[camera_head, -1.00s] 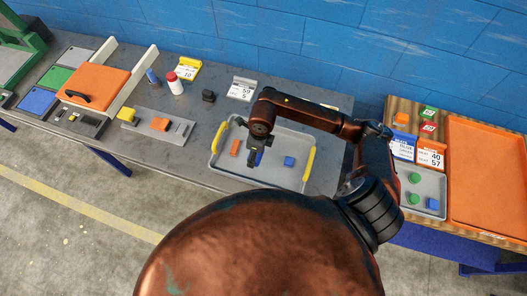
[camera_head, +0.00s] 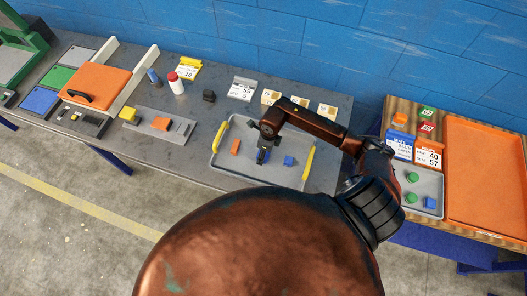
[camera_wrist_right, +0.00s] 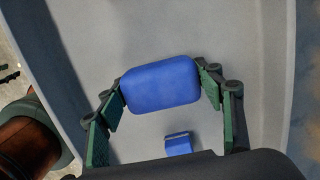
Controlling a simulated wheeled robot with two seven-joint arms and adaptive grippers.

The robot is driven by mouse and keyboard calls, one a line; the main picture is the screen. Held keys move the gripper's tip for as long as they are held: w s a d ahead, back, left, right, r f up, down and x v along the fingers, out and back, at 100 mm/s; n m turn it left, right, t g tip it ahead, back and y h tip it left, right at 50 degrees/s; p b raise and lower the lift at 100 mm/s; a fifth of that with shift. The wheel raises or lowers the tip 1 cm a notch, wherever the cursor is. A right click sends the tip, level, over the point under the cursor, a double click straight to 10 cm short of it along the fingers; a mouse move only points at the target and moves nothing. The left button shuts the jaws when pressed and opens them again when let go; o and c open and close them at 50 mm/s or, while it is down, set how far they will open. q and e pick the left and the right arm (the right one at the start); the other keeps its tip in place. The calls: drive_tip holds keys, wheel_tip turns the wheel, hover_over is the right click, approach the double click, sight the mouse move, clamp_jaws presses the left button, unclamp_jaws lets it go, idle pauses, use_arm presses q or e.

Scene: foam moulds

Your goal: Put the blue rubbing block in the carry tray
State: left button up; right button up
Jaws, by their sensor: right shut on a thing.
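The carry tray (camera_head: 218,166) is grey with two yellow handles and stands on the grey bench. It also fills most of the right wrist view (camera_wrist_right: 245,30). My right gripper (camera_head: 262,157) is over the inside of the tray. In the right wrist view my right gripper (camera_wrist_right: 163,86) is shut on the blue rubbing block (camera_wrist_right: 160,82), a rounded blue block held between both fingers. In the head view the held block is a small dark blue patch. I cannot tell whether it touches the tray floor. My left gripper is not in view.
In the tray lie an orange block (camera_head: 235,146) and another blue block (camera_head: 289,160), which also shows in the right wrist view (camera_wrist_right: 178,144). Three small pale boxes (camera_head: 298,103) stand behind the tray. A side table at right holds a small tray (camera_head: 434,184) with green and blue pieces.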

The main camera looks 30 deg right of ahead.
drive_tip(key=shift+f, duration=0.2)
drive_tip(key=o, duration=1.1)
drive_tip(key=shift+o, duration=0.2)
drive_tip(key=shift+r, duration=0.15)
wheel_tip(320, 180, up, 12)
drive_tip(key=s+d+b, duration=0.1)
